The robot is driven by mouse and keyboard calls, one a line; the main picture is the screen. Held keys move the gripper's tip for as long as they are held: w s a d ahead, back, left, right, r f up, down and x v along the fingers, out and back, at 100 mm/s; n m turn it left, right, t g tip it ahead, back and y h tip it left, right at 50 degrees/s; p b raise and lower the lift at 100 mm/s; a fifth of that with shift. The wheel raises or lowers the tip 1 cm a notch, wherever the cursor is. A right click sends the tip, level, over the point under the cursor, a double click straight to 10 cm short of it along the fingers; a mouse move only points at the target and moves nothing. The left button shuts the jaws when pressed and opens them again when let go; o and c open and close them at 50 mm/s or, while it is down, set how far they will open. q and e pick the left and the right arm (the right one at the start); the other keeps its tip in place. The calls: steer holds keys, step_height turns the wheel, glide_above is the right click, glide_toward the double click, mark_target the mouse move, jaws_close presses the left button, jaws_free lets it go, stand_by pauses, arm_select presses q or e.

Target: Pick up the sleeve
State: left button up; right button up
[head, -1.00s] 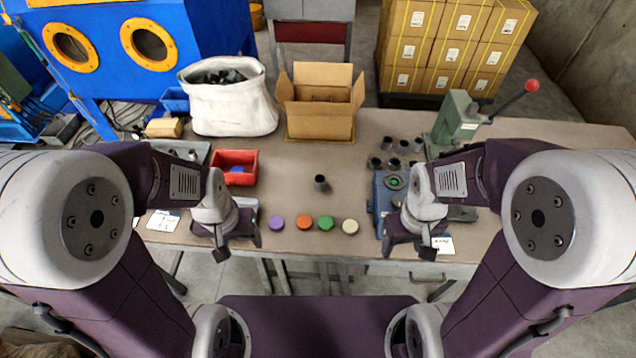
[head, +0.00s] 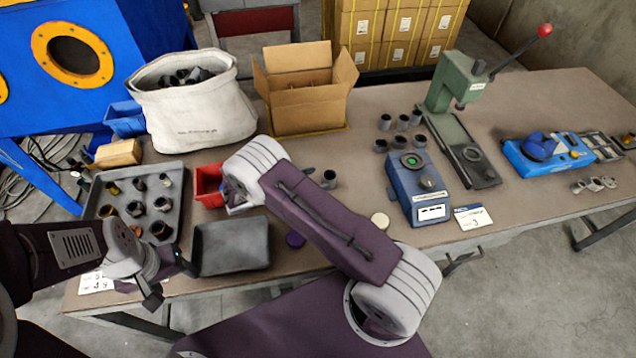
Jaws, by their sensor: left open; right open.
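A dark cylindrical sleeve (head: 329,178) stands upright on the table, just beyond my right forearm. Other sleeves stand in a group (head: 402,122) behind the blue gauge device, and several lie or stand in the grey tray (head: 94,205) at left. I cannot tell which one the task means. My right arm reaches across the table to the left; its gripper (head: 236,197) is by the red bin (head: 207,186), left of the lone sleeve, with its fingers mostly hidden. My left gripper (head: 170,284) is open and empty at the table's front left, below the grey tray.
A dark empty tray (head: 235,250) lies between the grippers. A white sack (head: 195,115) and open cardboard box (head: 305,105) stand behind. The blue gauge device (head: 418,195) and green press (head: 455,85) are right of centre.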

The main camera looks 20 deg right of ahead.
mark_target(334, 175)
steer(key=shift+s+d+r, duration=0.15)
steer(key=shift+s+d, duration=0.2)
steer(key=shift+d, duration=0.1)
steer(key=shift+w+d, duration=0.1)
steer(key=shift+d, duration=0.2)
steer(key=shift+w+d+f+p, duration=0.4)
steer(key=shift+w+d+f, duration=0.2)
steer(key=shift+d+f, duration=0.15)
steer(key=x, duration=0.5)
steer(key=shift+s+d+p, duration=0.3)
steer(key=shift+p, duration=0.1)
steer(key=shift+w+d+f, duration=0.1)
steer(key=shift+d, duration=0.05)
steer(key=c, duration=0.5)
arm_select(q)
steer(key=shift+r, duration=0.75)
arm_select(e)
jaws_close()
